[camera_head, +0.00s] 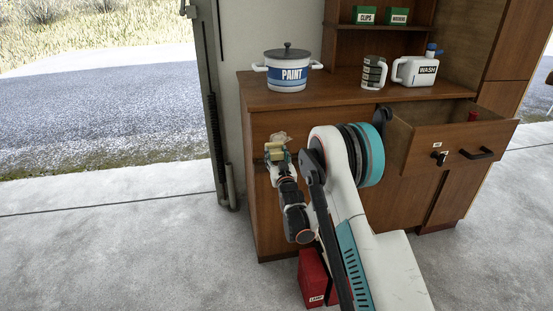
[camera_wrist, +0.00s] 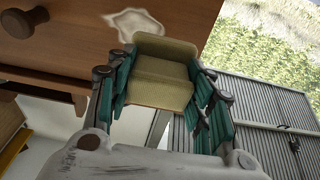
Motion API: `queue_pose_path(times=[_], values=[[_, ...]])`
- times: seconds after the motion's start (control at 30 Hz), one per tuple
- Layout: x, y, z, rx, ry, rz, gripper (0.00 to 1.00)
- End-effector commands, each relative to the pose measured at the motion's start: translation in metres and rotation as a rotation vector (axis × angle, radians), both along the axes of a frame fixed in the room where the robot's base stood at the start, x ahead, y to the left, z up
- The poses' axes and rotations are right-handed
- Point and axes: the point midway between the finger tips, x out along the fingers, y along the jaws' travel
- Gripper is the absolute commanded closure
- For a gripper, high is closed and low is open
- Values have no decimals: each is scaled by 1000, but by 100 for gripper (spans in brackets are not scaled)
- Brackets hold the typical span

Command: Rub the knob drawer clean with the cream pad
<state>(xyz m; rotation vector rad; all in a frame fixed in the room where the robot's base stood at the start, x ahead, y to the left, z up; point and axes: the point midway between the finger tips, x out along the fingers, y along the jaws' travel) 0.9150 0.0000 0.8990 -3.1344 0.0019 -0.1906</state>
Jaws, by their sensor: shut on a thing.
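The cream pad (camera_wrist: 163,70) is a pale yellow block held between the teal fingers of my gripper (camera_wrist: 160,88), which is shut on it. In the head view the pad (camera_head: 274,152) is at the left part of the cabinet front. The knob drawer (camera_wrist: 75,45) has a plain brown wooden front with a round dark knob (camera_wrist: 23,22) at the upper left of the wrist view. A pale irregular smear (camera_wrist: 136,23) shows on this front, just beyond the pad's far edge. I cannot tell whether the pad touches the wood. My arm hides the knob in the head view.
A handled drawer (camera_head: 480,140) stands open at the right. A red box (camera_head: 312,275) is on the floor beside my arm.

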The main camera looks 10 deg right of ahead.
Motion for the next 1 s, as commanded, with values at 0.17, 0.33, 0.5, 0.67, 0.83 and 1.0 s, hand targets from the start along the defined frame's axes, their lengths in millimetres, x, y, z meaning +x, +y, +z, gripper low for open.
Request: queue_pose_path(times=[0.17,0.33,0.5,0.67,0.83,1.0], values=[[14,0,1,0,-1,0,83],[31,0,1,0,0,0,83],[46,0,0,0,1,0,83],[54,0,1,0,1,0,83],[58,0,1,0,1,0,83],[58,0,1,0,1,0,83]])
